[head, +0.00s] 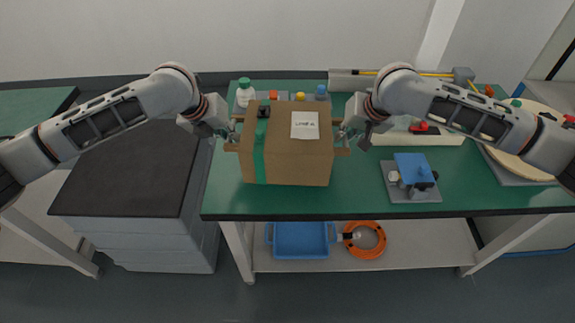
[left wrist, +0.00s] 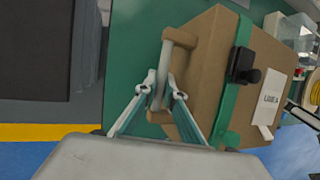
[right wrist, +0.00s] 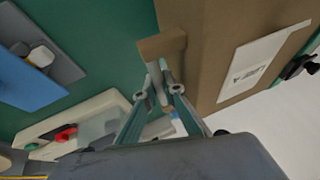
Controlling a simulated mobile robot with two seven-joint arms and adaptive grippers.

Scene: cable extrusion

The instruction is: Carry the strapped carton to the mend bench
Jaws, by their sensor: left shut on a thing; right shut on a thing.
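The strapped carton (head: 300,160) is a brown box with a green strap, a black buckle and a white label. In the head view it is held between my two grippers at the green bench (head: 360,204); I cannot tell whether it rests on the top. My left gripper (head: 232,135) is shut on the handle at the carton's left side, which shows close up in the left wrist view (left wrist: 166,85). My right gripper (head: 345,136) is shut on the handle at its right side, which also shows in the right wrist view (right wrist: 162,62). The carton's underside is hidden.
Behind the carton stand bottles, one white with a green cap (head: 244,93). To the right is a blue device on a grey plate (head: 411,178). A dark-topped cabinet (head: 130,178) stands at left. A blue tray (head: 300,240) and orange cable coil (head: 366,240) lie on the shelf below.

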